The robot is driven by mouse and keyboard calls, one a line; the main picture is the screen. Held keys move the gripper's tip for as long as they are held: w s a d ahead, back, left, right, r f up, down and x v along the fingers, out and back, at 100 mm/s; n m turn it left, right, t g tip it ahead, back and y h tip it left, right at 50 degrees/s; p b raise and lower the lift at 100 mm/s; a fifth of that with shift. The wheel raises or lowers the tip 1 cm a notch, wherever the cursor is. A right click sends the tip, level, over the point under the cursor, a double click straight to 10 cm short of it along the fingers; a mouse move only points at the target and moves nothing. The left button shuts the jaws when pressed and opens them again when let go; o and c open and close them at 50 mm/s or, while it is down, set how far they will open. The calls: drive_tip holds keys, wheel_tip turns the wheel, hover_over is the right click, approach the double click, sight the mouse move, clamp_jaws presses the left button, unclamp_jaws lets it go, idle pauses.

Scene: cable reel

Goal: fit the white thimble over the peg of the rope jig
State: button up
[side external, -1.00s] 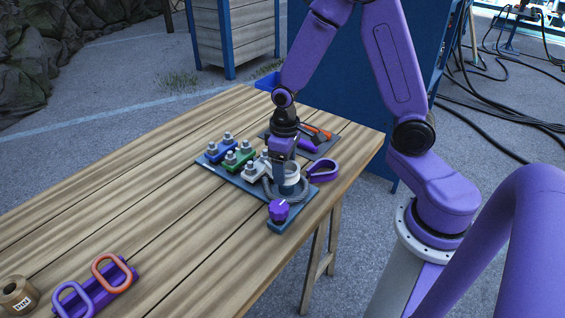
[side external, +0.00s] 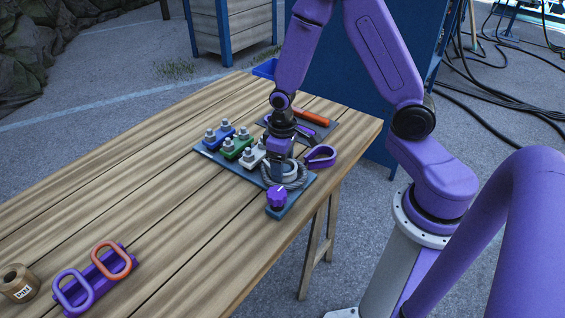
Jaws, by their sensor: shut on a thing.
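The rope jig is a dark blue-grey plate (side external: 292,205) near the table's right corner. It carries a grey rope coil (side external: 292,183), and a purple knob (side external: 277,196) stands at its near end. My gripper (side external: 278,174) points down over the coil, shut on the white thimble (side external: 292,168). The thimble shows only as a pale ring, low and close above or against the coil. The peg is hidden behind the gripper and thimble, so I cannot tell whether the thimble is around it.
Blue, green and white clamps (side external: 238,146) with bolts stand left of my gripper. A purple loop (side external: 320,157) lies to its right. Behind is a dark mat with an orange-handled tool (side external: 310,117). Purple and orange loops (side external: 110,260) and a tan spool (side external: 17,283) are front left. The middle table is clear.

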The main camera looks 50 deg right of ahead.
drive_tip(key=shift+f, duration=0.5)
idle(0.5)
drive_tip(key=o, duration=1.3)
drive_tip(key=shift+c, duration=0.2)
wheel_tip(320, 180, up, 16)
drive_tip(key=r, duration=0.1)
drive_tip(key=s+a+n, duration=0.2)
drive_tip(key=s+n, duration=0.2)
drive_tip(key=s, duration=0.6)
drive_tip(key=s+a+n, duration=0.3)
drive_tip(key=s+n, duration=0.2)
drive_tip(key=s, duration=0.5)
drive_tip(key=shift+s+a+r, duration=0.15)
drive_tip(key=shift+s+r, duration=0.1)
drive_tip(key=shift+s, duration=0.15)
